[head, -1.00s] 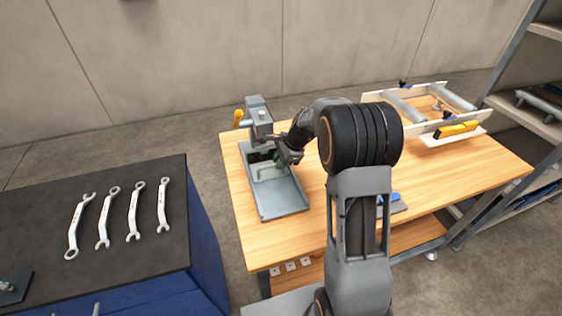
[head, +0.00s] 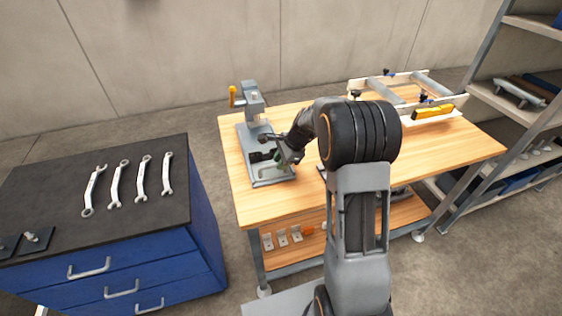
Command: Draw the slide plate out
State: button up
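A grey bench fixture (head: 271,177) stands at the left of the wooden table. Dark parts (head: 262,155) sit over the base. I cannot clearly tell the slide plate from the rest of the base. My wrist partly hides this spot, and I cannot see whether the fingers are open or touching anything.
The wooden table (head: 320,203) is bare around the fixture's left and front. A light frame with rollers (head: 405,92) is at the back right. A blue cabinet (head: 205,225) with several wrenches stands left. Shelves (head: 505,112) stand right.

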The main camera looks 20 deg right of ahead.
jog(key=o, duration=0.3)
jog(key=shift+d, duration=0.1)
jog(key=v, duration=1.3)
jog(key=shift+r, duration=0.4)
jog(key=shift+d, duration=0.15)
jog(key=s+a+n+t+h, duration=0.1)
jog(key=s+a+n, duration=0.3)
jog(key=s+n, duration=0.4)
jog(key=s+a+f+n+h, duration=0.1)
jog(key=s+a+n+h, duration=0.2)
jog(key=s+n, duration=0.6)
jog(key=shift+s+a+t+h, duration=0.3)
jog(key=shift+s+a+t, duration=0.15)
jog(key=shift+s, duration=1.6)
